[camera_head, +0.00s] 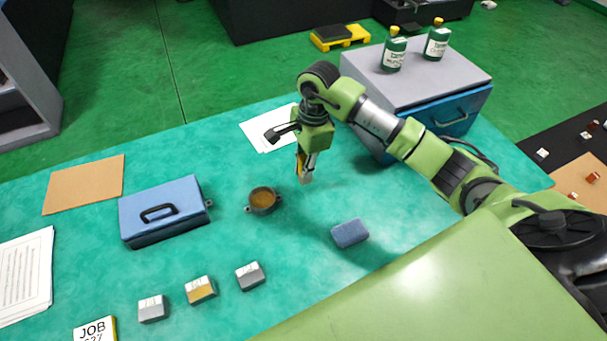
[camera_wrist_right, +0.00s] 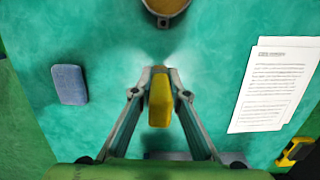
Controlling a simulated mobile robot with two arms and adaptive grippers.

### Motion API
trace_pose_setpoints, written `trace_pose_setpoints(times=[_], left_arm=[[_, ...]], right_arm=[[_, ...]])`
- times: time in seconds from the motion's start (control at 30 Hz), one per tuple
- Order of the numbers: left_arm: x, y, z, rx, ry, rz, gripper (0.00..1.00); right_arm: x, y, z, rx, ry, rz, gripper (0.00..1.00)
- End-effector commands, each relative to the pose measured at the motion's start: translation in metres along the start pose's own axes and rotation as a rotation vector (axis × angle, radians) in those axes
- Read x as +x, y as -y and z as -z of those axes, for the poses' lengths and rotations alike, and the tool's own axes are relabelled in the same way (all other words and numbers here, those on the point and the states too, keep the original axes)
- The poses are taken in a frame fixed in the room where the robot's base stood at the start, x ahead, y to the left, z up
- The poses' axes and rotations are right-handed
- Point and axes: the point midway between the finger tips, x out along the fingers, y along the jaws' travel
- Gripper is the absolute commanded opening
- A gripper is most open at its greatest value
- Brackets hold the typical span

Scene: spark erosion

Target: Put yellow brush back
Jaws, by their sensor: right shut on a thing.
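My right gripper (camera_head: 307,174) is shut on the yellow brush (camera_head: 299,160) and holds it pointing down above the green table. In the right wrist view the brush's yellow body (camera_wrist_right: 160,101) sits between the two fingers (camera_wrist_right: 160,86). Its lower end is mostly hidden there. A small round pot (camera_head: 262,199) with brown contents stands just left of the gripper; it also shows at the top of the right wrist view (camera_wrist_right: 165,7). My left gripper is not in view.
A blue sponge-like block (camera_head: 350,233) lies below right of the gripper. Left are a blue box (camera_head: 163,211) and several small labelled blocks (camera_head: 201,289). White papers (camera_head: 268,128) lie behind. A grey-topped cabinet (camera_head: 415,80) with two green bottles stands at back right.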

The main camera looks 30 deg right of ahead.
Motion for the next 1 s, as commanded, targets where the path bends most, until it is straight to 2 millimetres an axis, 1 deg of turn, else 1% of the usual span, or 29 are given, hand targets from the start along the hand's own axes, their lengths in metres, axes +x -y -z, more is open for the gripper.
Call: trace_pose_setpoints(times=[0.03,0.1,0.2,0.3,0.47,0.6,0.63,0.7,1.0], left_arm=[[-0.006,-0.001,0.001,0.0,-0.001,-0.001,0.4],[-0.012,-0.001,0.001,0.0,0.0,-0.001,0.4],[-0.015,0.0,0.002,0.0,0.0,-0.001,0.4],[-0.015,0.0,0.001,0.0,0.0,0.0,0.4],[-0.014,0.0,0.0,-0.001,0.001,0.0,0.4],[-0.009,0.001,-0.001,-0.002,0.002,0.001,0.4],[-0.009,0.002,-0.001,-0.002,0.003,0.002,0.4],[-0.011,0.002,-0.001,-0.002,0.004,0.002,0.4],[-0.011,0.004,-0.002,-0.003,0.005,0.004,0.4]], right_arm=[[0.006,0.0,0.001,0.003,0.003,-0.006,0.0],[0.016,-0.001,0.002,0.003,0.002,-0.006,0.0],[0.027,0.0,0.003,0.002,0.002,-0.003,0.0],[0.031,0.001,0.004,0.002,0.001,0.0,0.0],[0.031,0.001,0.004,0.001,0.0,0.0,0.0],[0.035,0.001,0.005,0.001,0.0,0.001,0.0],[0.035,0.001,0.005,0.001,0.0,0.001,0.17],[0.034,0.001,0.004,0.001,0.0,0.001,0.31],[0.033,0.001,0.004,0.001,0.001,0.0,0.31]])
